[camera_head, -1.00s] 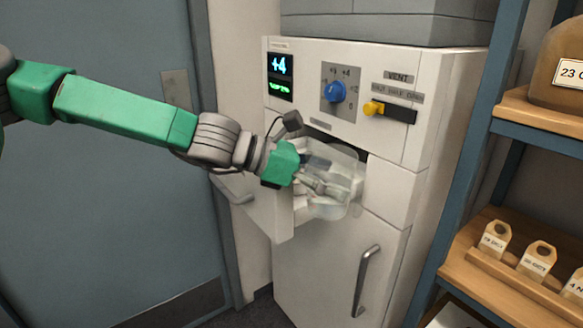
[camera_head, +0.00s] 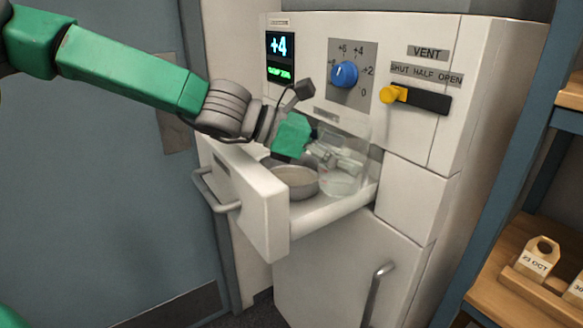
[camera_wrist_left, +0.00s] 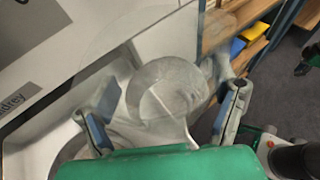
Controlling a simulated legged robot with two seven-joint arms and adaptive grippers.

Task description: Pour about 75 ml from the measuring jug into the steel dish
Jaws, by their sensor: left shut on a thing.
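The clear measuring jug (camera_head: 342,182) is at the open drawer of the white cabinet, just right of the steel dish. My left gripper (camera_head: 332,158) is shut on the jug. In the left wrist view the see-through jug (camera_wrist_left: 168,90) sits between the two fingers of the left gripper (camera_wrist_left: 170,105). The jug looks close to upright; its liquid level is not readable. The round steel dish (camera_head: 296,192) stands in the drawer, partly below my gripper; what it holds cannot be told.
The drawer (camera_head: 265,208) is pulled out, with a bar handle (camera_head: 218,192) in front. Above it are a blue dial (camera_head: 344,74), a +4 display (camera_head: 280,46) and a yellow vent lever (camera_head: 394,94). A wooden shelf (camera_head: 500,265) with labelled tags stands at right.

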